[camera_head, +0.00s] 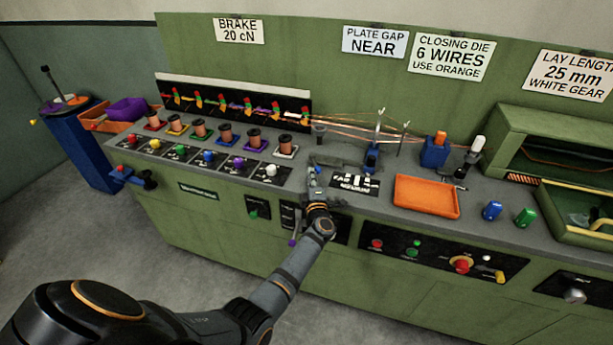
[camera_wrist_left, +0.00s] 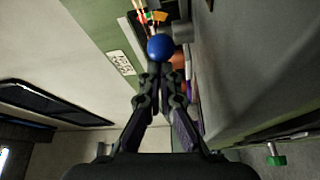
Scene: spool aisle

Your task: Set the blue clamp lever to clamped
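The blue ball knob (camera_wrist_left: 160,47) that I take for the clamp lever's end shows in the left wrist view, just beyond my fingertips. My left gripper (camera_wrist_left: 161,70) has its two fingers drawn together behind the ball, which looks wider than the gap between them. I cannot tell whether the tips touch it. In the head view my left gripper (camera_head: 322,166) is over the bench top, beside the black-and-white label plate (camera_head: 355,182), and largely hides the lever. The lever's setting cannot be read. My right gripper is out of view.
A row of copper spools (camera_head: 226,133) stands left of the gripper. Thin wires run rightward to a blue-based guide (camera_head: 372,158). An orange tray (camera_head: 427,197) lies on the right, near blue (camera_head: 492,210) and green (camera_head: 525,217) pieces. A green-framed opening (camera_head: 560,150) stands far right.

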